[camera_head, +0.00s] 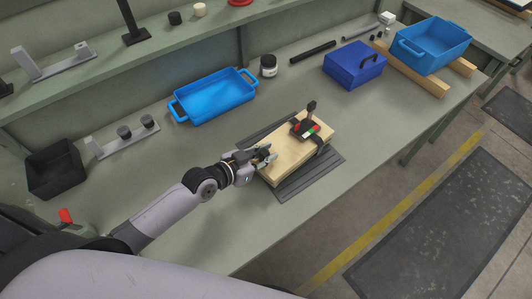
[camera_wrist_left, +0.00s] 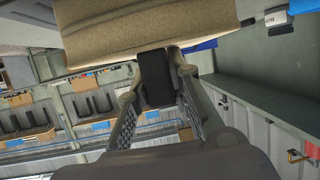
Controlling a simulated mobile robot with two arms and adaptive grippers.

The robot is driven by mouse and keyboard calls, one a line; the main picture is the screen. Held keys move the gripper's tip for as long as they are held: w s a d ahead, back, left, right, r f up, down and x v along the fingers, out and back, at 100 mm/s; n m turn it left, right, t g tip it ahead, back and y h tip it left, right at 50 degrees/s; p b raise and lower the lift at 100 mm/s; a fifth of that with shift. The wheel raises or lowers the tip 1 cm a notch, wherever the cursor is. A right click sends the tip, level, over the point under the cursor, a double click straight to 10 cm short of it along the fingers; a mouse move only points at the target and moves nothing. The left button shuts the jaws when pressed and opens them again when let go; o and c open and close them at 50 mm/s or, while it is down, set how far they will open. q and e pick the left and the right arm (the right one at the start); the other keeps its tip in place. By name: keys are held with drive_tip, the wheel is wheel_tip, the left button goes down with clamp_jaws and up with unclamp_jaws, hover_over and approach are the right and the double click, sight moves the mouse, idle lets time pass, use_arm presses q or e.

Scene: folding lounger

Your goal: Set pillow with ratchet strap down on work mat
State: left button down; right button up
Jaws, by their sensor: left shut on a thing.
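The pillow (camera_head: 292,161), a pale tan block, has a dark ratchet strap around it and a ratchet (camera_head: 307,126) with red and green parts on top. It is over the dark work mat (camera_head: 318,172), whose edges show around it; I cannot tell whether it touches the mat. My left gripper (camera_head: 264,156) is at the pillow's left end. In the left wrist view, the pillow (camera_wrist_left: 140,28) fills the top, and the fingers of the left gripper (camera_wrist_left: 158,80) are closed about a black piece at its edge. My right gripper is not in view.
A light blue tray (camera_head: 215,98), a dark jar (camera_head: 268,66) and a dark blue box (camera_head: 354,65) stand behind the mat. A blue crate (camera_head: 432,45) sits on wooden beams at the right. A black bin (camera_head: 55,170) is at the left. The bench (camera_head: 375,125) is clear right of the mat.

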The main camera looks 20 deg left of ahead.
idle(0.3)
use_arm(q)
drive_tip(key=c, duration=1.4)
unclamp_jaws()
drive_tip(key=shift+f, duration=0.1)
drive_tip(key=shift+s+a, duration=0.1)
drive_tip(key=shift+s, duration=0.1)
drive_tip(key=shift+v, duration=2.85)
